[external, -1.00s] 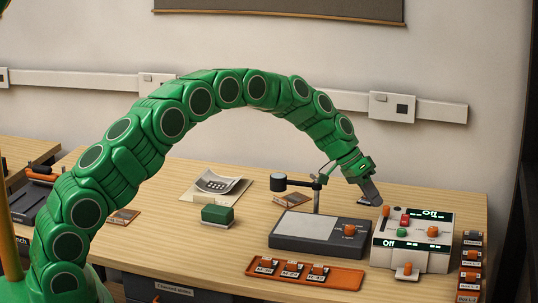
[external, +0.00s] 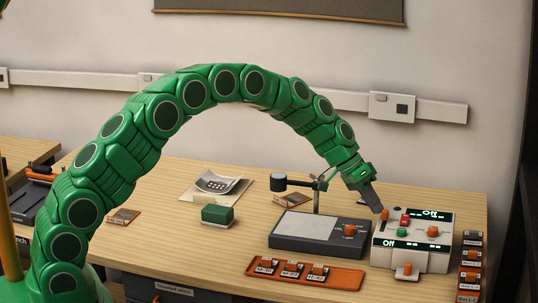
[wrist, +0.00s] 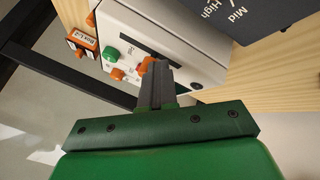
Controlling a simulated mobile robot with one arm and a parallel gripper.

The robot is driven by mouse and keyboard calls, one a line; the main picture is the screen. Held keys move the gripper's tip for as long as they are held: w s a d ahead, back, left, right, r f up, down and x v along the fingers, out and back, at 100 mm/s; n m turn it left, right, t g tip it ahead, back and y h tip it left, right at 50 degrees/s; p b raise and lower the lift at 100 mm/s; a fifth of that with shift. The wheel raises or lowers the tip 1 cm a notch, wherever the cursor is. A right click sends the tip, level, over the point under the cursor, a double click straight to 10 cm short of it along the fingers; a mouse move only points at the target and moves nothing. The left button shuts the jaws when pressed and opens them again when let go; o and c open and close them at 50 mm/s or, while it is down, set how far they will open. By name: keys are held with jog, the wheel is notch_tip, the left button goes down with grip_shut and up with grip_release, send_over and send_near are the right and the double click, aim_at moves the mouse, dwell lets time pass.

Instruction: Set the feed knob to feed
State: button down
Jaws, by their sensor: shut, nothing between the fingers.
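A white control box (external: 447,262) stands at the right of the table. It carries several knobs and buttons and two dark displays that both read "Off". An orange knob (external: 386,214) sits at its upper left, and another orange knob (external: 433,231) sits at its right. I cannot read which one is labelled feed. My gripper (external: 379,208) is shut and empty, its tip at the upper-left knob. In the wrist view my gripper (wrist: 160,66) partly covers an orange knob (wrist: 145,65); whether they touch I cannot tell.
A red button (external: 405,218) and a green button (external: 402,232) sit close to the knob. A dark light panel (external: 285,240) with a lamp post stands just left of the box. An orange tray (external: 340,279) lies in front. Orange labelled blocks (external: 470,267) stand at the right.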

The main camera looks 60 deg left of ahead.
jog(key=shift+s+d, duration=1.15)
jog(key=shift+d, duration=0.05)
jog(key=shift+a, duration=0.5)
jog(key=a+f+v, duration=0.1)
jog(key=a+v, duration=0.1)
jog(key=v, duration=0.9)
jog(key=shift+w+a, duration=0.2)
jog(key=shift+a, duration=0.1)
jog(key=shift+r, duration=0.1)
